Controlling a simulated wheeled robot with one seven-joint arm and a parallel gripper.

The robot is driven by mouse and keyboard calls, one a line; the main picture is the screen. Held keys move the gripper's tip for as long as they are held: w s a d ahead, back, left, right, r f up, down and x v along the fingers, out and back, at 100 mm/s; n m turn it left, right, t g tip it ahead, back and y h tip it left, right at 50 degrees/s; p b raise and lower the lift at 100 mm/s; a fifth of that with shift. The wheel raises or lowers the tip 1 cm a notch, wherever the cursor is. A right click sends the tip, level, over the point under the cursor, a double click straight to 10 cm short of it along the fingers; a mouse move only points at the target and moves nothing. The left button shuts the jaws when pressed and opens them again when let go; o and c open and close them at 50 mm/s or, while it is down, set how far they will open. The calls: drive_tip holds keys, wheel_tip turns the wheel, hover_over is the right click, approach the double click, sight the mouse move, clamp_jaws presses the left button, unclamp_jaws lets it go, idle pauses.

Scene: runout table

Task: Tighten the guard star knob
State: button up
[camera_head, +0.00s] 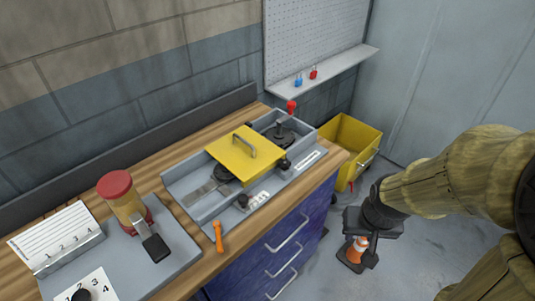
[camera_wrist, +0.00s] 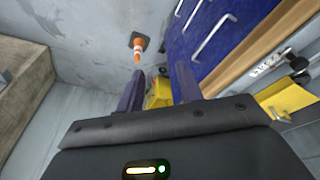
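The yellow guard (camera_head: 246,150) with its grey handle lies over a grey machine bed (camera_head: 178,184) on the bench. A black knob (camera_head: 284,164) sits at the guard's right corner and looks like the star knob; its lobes are too small to make out. In the wrist view, part of the yellow guard (camera_wrist: 292,98) and a dark knob (camera_wrist: 299,63) show at the right edge. My gripper (camera_head: 357,254) hangs right of the bench over the floor, well apart from the guard. In the wrist view its two fingers (camera_wrist: 159,90) are apart with nothing held between them.
A yellow bin (camera_head: 355,140) stands beyond the bench end. An orange cone (camera_wrist: 138,48) stands on the floor. Blue drawers (camera_head: 285,250) with handles face me. An orange-handled tool (camera_head: 218,236) and a red-capped jar (camera_head: 122,200) are at the left. The floor right of the bench is mostly clear.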

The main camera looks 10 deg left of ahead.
drive_tip(key=shift+w+a, duration=0.2)
drive_tip(key=shift+w, duration=0.2)
drive_tip(key=o, duration=0.4)
drive_tip(key=shift+r, duration=0.1)
drive_tip(key=shift+o, duration=0.6)
drive_tip(key=w+a+r+n+p, duration=0.2)
drive_tip(key=w+a+r+p, duration=0.1)
drive_tip(key=w, duration=0.4)
drive_tip(key=w+a+r+n+g+p, duration=0.1)
drive_tip(key=w+a+r+n+p, duration=0.2)
drive_tip(key=w, duration=0.3)
drive_tip(key=shift+w+a+r+p, duration=0.4)
drive_tip(key=shift+a+p, duration=0.15)
drive_tip(key=shift+p, duration=0.2)
wheel_tip(320, 180, up, 4)
drive_tip(key=f+n+g+p, duration=0.1)
drive_tip(key=n+g+p, duration=0.1)
drive_tip(key=n+p, duration=0.6)
hover_over(286, 163)
drive_tip(key=m, duration=0.1)
drive_tip(key=shift+r+p, duration=0.2)
drive_tip(key=shift+p, duration=0.1)
drive_tip(key=shift+f, duration=0.15)
wheel_tip(286, 163, down, 17)
drive_tip(key=p, duration=0.6)
drive_tip(key=shift+f+p, duration=0.1)
drive_tip(key=shift+p, duration=0.3)
